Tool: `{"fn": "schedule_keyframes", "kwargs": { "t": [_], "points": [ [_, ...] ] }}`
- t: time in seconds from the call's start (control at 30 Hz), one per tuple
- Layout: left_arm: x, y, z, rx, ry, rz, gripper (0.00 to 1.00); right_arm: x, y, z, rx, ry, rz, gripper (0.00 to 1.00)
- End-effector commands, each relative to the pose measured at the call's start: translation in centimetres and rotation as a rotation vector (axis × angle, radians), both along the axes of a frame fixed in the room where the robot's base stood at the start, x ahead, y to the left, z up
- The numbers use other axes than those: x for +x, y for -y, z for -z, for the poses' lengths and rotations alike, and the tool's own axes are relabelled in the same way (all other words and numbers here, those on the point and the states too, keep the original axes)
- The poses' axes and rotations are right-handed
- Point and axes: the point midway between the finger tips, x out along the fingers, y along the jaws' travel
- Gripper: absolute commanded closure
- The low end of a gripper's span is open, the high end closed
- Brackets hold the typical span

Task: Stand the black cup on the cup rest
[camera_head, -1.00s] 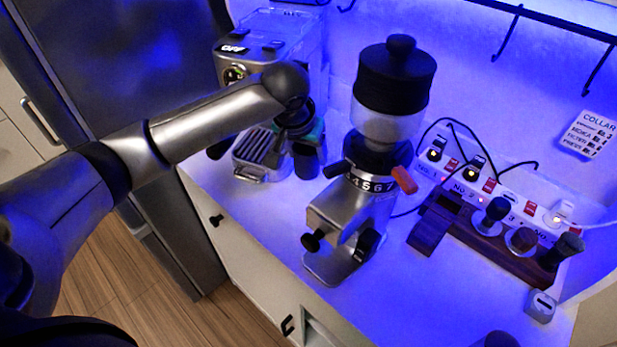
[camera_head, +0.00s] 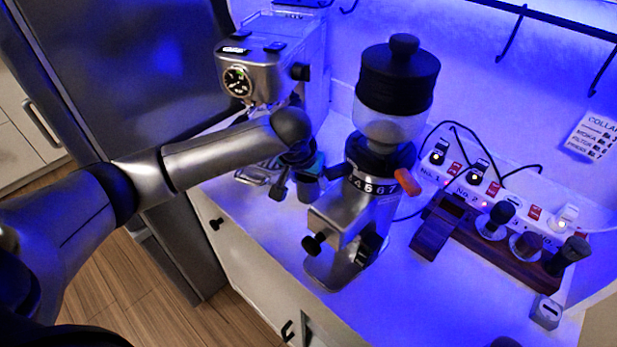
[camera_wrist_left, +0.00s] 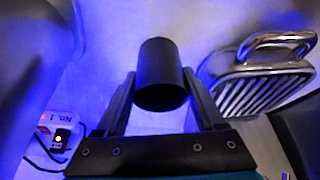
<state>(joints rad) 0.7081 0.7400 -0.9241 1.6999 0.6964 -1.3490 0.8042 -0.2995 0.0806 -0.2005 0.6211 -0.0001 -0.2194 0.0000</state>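The black cup (camera_wrist_left: 162,75) is between the two fingers of my left gripper (camera_wrist_left: 160,85) in the left wrist view. The fingers reach its sides and appear shut on it. In the head view the black cup (camera_head: 308,190) shows as a dark cylinder below my left wrist, left of the grinder. The slotted metal cup rest (camera_wrist_left: 262,85) is to the right of the cup in the wrist view, apart from it. In the head view its edge (camera_head: 250,178) shows under the machine, mostly hidden by my left arm. My right gripper is not in view.
The espresso machine (camera_head: 262,72) stands behind my left arm. The grinder (camera_head: 350,215) is close to the cup's right. A wooden holder (camera_head: 500,252) with tampers and a power strip (camera_head: 510,200) are further right. The front right counter is mostly clear.

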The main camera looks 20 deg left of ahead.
Motion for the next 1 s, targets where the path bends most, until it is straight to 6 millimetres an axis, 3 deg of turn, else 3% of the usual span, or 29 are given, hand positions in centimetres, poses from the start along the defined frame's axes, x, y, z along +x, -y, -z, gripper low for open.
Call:
{"fn": "schedule_keyframes", "kwargs": {
  "t": [0.03, 0.2, 0.57, 0.77, 1.0],
  "points": [
    [0.0, 0.0, -0.1, 0.000, 0.001, 0.000, 0.23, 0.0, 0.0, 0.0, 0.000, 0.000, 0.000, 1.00],
    [0.0, 0.0, -0.1, 0.000, 0.000, 0.000, 0.04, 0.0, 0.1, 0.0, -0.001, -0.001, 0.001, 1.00],
    [-0.1, 0.0, -0.6, 0.000, 0.001, 0.001, 0.03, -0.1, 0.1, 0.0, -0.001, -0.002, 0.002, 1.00],
    [-1.2, 0.0, -3.5, 0.000, 0.003, 0.001, 0.03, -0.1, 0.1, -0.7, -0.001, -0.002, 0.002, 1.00],
    [-3.1, 0.1, -8.3, 0.000, 0.003, 0.001, 0.03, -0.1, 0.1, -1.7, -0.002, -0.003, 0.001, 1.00]
  ]
}}
